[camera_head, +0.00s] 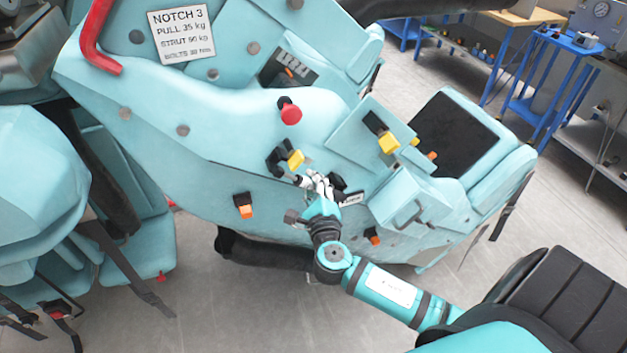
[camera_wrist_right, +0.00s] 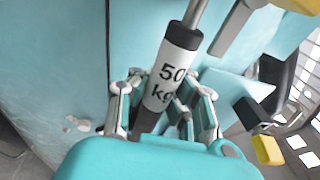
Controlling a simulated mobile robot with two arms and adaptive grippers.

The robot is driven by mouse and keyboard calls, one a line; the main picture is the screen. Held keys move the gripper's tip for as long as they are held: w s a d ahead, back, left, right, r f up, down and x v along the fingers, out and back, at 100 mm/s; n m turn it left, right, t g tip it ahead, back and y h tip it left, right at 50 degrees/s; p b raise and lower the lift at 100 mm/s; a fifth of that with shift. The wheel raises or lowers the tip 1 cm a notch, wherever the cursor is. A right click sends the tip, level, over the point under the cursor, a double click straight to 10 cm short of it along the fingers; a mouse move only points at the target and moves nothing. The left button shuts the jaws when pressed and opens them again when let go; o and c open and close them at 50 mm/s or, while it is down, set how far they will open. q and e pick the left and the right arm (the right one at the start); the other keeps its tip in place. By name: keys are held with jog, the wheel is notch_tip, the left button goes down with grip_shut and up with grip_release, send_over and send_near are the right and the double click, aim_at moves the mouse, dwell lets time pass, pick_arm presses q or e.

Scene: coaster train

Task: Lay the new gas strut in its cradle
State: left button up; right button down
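In the wrist view a gas strut (camera_wrist_right: 163,88) with a white "50 kg" band, black sleeve and silver rod runs slanted between the fingers of my right gripper (camera_wrist_right: 162,78). The fingertips close in on both its sides and look in contact. In the head view my right gripper (camera_head: 318,183) is at the side of the teal train car (camera_head: 230,125), below a black clip with a yellow lever (camera_head: 295,159). A small white label (camera_head: 351,198) shows beside the fingers. The strut's lower end is hidden behind the gripper body. I cannot tell which part is the cradle. My left gripper is out of view.
A red knob (camera_head: 291,114), a second yellow lever (camera_head: 388,143) and an orange-tipped clip (camera_head: 244,205) stick out around the gripper. A notice plate (camera_head: 181,35) reading "NOTCH 3" is at upper left. Blue workbenches (camera_head: 545,80) stand at the back right; grey floor lies between.

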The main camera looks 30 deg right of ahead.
jog(key=shift+r, duration=0.1)
dwell(0.3)
jog(key=shift+p, duration=0.35)
jog(key=shift+a+x, duration=0.25)
jog(key=shift+x, duration=1.05)
jog(key=c, duration=2)
grip_release()
jog(key=shift+w, duration=0.2)
jog(key=o, duration=0.6)
jog(key=shift+s, duration=0.1)
jog(key=shift+o, duration=0.2)
jog(key=v, duration=1.2)
